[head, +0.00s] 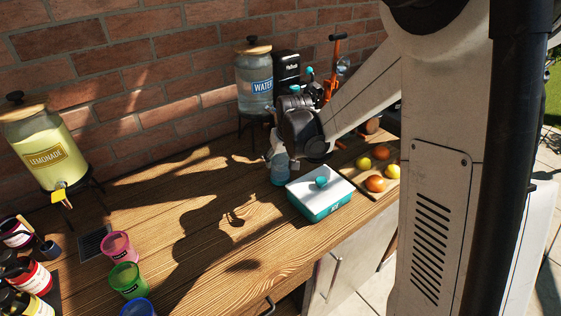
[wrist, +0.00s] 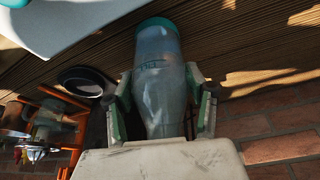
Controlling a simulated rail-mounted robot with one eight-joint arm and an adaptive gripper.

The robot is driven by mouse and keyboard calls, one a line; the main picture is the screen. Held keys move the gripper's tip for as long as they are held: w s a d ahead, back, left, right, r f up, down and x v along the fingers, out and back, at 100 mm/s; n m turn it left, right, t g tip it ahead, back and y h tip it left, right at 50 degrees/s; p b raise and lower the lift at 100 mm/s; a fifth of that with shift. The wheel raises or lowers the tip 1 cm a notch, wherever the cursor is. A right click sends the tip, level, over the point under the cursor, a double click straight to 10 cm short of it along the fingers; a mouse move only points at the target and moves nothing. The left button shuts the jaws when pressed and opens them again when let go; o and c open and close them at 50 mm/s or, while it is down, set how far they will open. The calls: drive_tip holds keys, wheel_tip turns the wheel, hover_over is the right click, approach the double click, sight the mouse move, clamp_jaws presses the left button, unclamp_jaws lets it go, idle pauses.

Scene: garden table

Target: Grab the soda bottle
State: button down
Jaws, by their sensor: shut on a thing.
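The soda bottle (head: 280,174) is a clear, bluish bottle with a teal end, just left of the ice box on the wooden table. In the wrist view the bottle (wrist: 160,60) lies between the two fingers, its teal end pointing away from my wrist. My gripper (head: 277,152) is shut on the bottle, with a finger on each side of it in the wrist view (wrist: 161,95). My gripper and wrist hide part of the bottle in the head view. I cannot tell whether the bottle touches the table.
A teal ice box (head: 318,202) with a white lid stands close right of the bottle. Fruit lies on a board (head: 352,167) behind it. A water dispenser (head: 254,80) stands behind my gripper by the brick wall. Coloured cups (head: 118,248) stand front left; the middle table is clear.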

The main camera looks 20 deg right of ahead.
drive_tip(key=s+a+r+b, duration=0.1)
drive_tip(key=s+a+r, duration=0.5)
drive_tip(key=a+r, duration=0.3)
drive_tip(key=shift+s+a+r, duration=0.2)
drive_tip(key=shift+a+r, duration=0.15)
drive_tip(key=shift+r, duration=0.2)
idle(0.6)
idle(0.5)
